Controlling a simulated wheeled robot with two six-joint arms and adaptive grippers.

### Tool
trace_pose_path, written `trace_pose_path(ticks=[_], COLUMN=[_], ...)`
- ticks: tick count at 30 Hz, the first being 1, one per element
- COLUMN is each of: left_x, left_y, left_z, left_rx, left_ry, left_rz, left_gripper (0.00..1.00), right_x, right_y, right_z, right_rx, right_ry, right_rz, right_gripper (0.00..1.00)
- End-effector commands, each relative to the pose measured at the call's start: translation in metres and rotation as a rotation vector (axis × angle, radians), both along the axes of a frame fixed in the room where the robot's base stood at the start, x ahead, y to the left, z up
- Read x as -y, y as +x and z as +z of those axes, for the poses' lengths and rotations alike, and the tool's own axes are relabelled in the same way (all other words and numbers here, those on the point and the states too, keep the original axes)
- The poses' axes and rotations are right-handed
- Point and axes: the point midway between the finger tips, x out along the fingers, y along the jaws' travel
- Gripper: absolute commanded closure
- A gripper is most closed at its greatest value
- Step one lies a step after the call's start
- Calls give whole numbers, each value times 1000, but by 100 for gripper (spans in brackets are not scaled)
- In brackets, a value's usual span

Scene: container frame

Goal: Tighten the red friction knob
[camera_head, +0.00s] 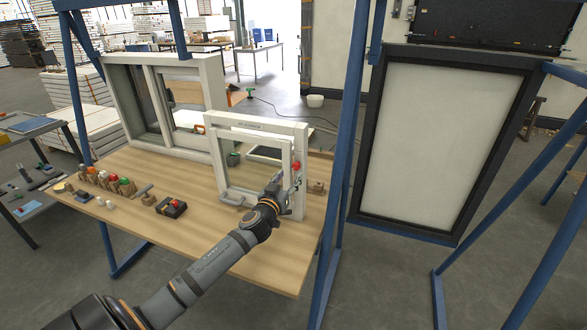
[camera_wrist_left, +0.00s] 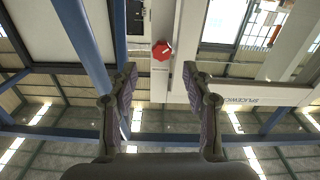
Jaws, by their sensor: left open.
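The red friction knob (camera_head: 296,166) sits on the right upright of the small white window frame (camera_head: 216,150), which stands on the wooden workbench. In the left wrist view the red knob (camera_wrist_left: 162,50) shows with a light pointer mark, centred between and beyond the fingertips. My left gripper (camera_head: 285,180) is just in front of and below the knob; in the wrist view its two fingers (camera_wrist_left: 157,78) are spread wide with nothing between them. I see no contact with the knob. My right gripper is in neither view.
A larger white window frame (camera_head: 133,110) stands at the back left of the bench (camera_head: 255,258). Several small bottles (camera_head: 103,179) and a dark box with a red top (camera_head: 171,207) lie at the left. A blue post (camera_head: 344,170) rises close to the right of my left gripper.

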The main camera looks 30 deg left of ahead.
Motion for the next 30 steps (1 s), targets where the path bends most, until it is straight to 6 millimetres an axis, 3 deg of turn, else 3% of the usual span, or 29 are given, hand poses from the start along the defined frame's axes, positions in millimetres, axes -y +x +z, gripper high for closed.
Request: trace_pose_path(ticks=[1,7,18,30], left_x=[-4,-10,-11,-11], left_y=[11,38,45,45], left_z=[6,3,0,0], left_rx=[1,-1,-3,-3], left_ry=[-4,1,2,2], left_rz=[5,2,0,0], left_gripper=[50,50,50,100], right_x=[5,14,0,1], right_y=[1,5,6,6], right_z=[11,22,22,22], right_rx=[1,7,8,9], right_ry=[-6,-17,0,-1], right_rz=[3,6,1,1], right_gripper=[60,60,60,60])
